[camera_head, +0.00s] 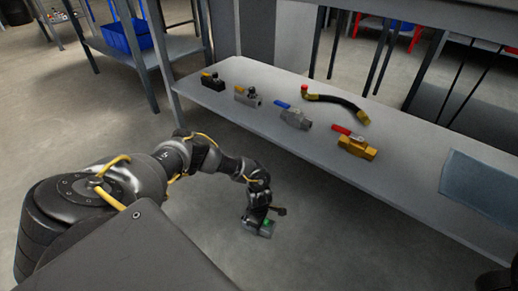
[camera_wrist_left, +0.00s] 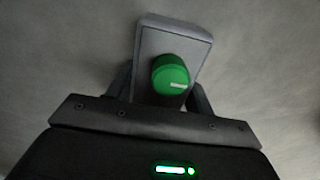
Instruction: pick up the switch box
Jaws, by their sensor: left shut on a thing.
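The switch box (camera_wrist_left: 183,42) is a grey box with a round green knob (camera_wrist_left: 171,75) on its face. In the left wrist view it sits between the two fingers of my left gripper (camera_wrist_left: 160,90), which is shut on it. In the head view my left gripper (camera_head: 260,218) hangs low over the floor in front of the table, with the small grey switch box (camera_head: 266,230) and a bit of green at its end. Only floor shows around the box. My right gripper is not in view.
A grey table (camera_head: 225,98) holds several valves, including a blue-handled one (camera_head: 294,116) and a yellow one with a red handle (camera_head: 356,146), and a black hose (camera_head: 338,100). A blue bin (camera_head: 126,36) stands on a shelf at upper left. The floor between is clear.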

